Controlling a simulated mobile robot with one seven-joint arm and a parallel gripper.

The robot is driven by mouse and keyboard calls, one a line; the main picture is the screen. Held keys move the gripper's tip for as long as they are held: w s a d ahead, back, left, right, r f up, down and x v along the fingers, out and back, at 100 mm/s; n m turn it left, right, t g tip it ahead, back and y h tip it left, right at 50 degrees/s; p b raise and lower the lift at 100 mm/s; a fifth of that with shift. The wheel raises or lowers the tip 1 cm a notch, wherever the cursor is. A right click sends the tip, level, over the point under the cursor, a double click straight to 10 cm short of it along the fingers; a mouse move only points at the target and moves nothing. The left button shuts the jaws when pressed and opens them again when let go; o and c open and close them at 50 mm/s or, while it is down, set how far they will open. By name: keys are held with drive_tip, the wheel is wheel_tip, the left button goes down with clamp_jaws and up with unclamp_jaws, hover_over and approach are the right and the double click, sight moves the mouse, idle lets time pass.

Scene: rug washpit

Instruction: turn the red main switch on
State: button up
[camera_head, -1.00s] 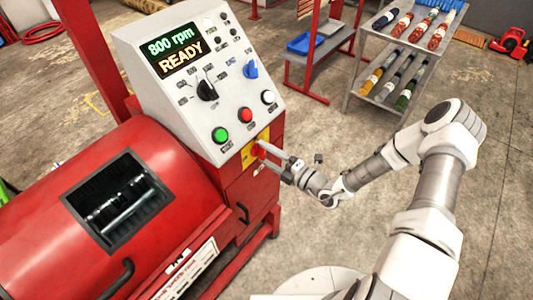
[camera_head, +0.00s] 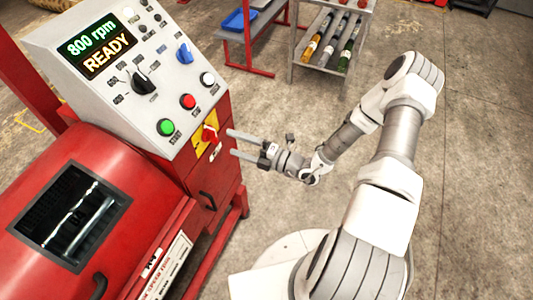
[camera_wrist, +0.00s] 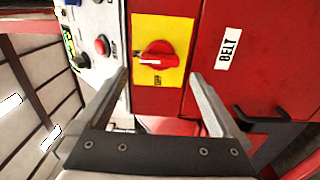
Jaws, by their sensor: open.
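The red main switch (camera_head: 210,133) is a knob on a yellow plate (camera_wrist: 145,28) on the red machine's front, below the sloped control panel. In the wrist view the knob (camera_wrist: 158,54) lies about crosswise, its white mark toward the left. The "OFF" lettering is below it in that picture, so the mark does not point at it. I cannot read an "ON" label. My gripper (camera_head: 231,143) is open and empty, its fingers pointing at the plate with a small gap. In the wrist view my gripper (camera_wrist: 160,75) has a finger on each side of the knob's line.
The control panel (camera_head: 55,35) reads "800 rpm READY", with a green button (camera_head: 165,127), a red button (camera_head: 188,101) and a blue knob (camera_head: 185,54). A "BELT" label (camera_wrist: 229,48) and a dark handle (camera_wrist: 262,118) are beside the switch. A bottle rack (camera_head: 305,75) stands behind; open floor lies right.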

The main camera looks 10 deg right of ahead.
drive_tip(key=v, duration=1.1)
drive_tip(key=s+r+m+g+h, duration=0.1)
drive_tip(key=s+r+m+h, duration=0.3)
drive_tip(key=r+m, duration=0.5)
drive_tip(key=s+r+m+g+h, duration=0.2)
drive_tip(key=s+r+m+h, duration=0.3)
drive_tip(key=r+m, duration=0.4)
drive_tip(key=s+r+m+g+h, duration=0.2)
drive_tip(key=s+r+m+h, duration=0.3)
drive_tip(key=r+m, duration=0.5)
wheel_tip(320, 180, up, 4)
drive_tip(key=shift+s+d+f, duration=0.1)
drive_tip(key=shift+s+d, duration=0.1)
drive_tip(key=shift+d, duration=0.05)
